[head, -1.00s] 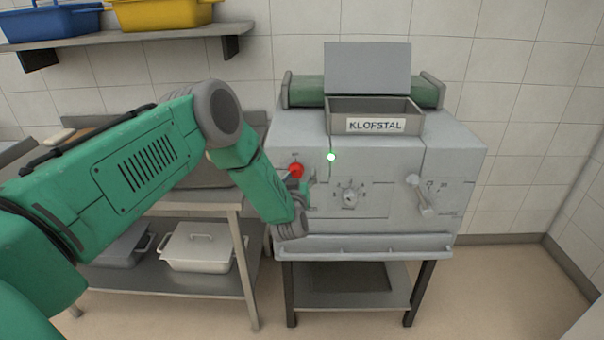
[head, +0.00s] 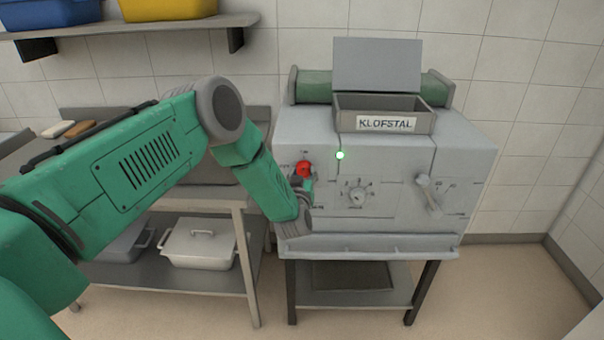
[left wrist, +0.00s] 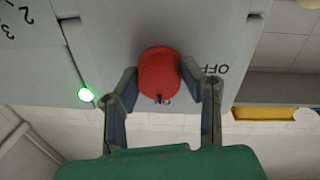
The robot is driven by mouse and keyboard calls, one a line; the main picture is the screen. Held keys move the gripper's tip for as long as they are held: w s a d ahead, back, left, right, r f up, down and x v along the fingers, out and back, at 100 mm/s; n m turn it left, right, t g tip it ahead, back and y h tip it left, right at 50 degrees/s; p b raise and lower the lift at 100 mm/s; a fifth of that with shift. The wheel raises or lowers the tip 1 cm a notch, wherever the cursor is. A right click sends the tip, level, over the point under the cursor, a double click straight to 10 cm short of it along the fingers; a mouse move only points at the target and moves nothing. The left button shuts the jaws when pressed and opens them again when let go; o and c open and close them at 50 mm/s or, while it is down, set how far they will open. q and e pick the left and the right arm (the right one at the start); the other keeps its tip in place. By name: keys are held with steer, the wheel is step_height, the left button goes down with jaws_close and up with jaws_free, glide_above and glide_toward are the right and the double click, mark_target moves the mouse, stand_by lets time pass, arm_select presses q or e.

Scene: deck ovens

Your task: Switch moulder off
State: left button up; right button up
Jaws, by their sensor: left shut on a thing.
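The moulder (head: 462,150) is a grey machine marked KLOFSTAL on a stand. Its red knob (head: 304,168) is on the left of the front panel. In the left wrist view the red knob (left wrist: 159,74) sits between the two fingers of my left gripper (left wrist: 160,88), which is shut on it. ON and OFF lettering shows beside the knob, ON partly covered. A green lamp (head: 340,155) is lit on the panel; it also shows in the left wrist view (left wrist: 86,95). In the head view my left gripper (head: 304,186) is at the knob, partly hidden by my arm. My right gripper is not in view.
A dial (head: 358,196) and a lever (head: 428,192) are on the panel right of the knob. A steel table (head: 190,200) with a lidded white container (head: 198,248) below stands to the left. A wall shelf (head: 130,36) holds blue and yellow bins.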

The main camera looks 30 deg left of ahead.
arm_select(q)
steer(key=shift+w+r+n+b, duration=0.15)
steer(key=shift+w+n+b, duration=0.1)
steer(key=shift+n+b, duration=0.75)
steer(key=n+b, duration=0.3)
steer(key=shift+a+n+y, duration=0.2)
steer(key=shift+n+y, duration=0.1)
steer(key=n+y+b, duration=0.1)
steer(key=n+b, duration=0.8)
steer(key=shift+d+n, duration=0.1)
steer(key=shift+n, duration=0.2)
steer(key=shift+r+n+b, duration=0.15)
steer(key=shift+n+b, duration=1.75)
steer(key=shift+b, duration=0.05)
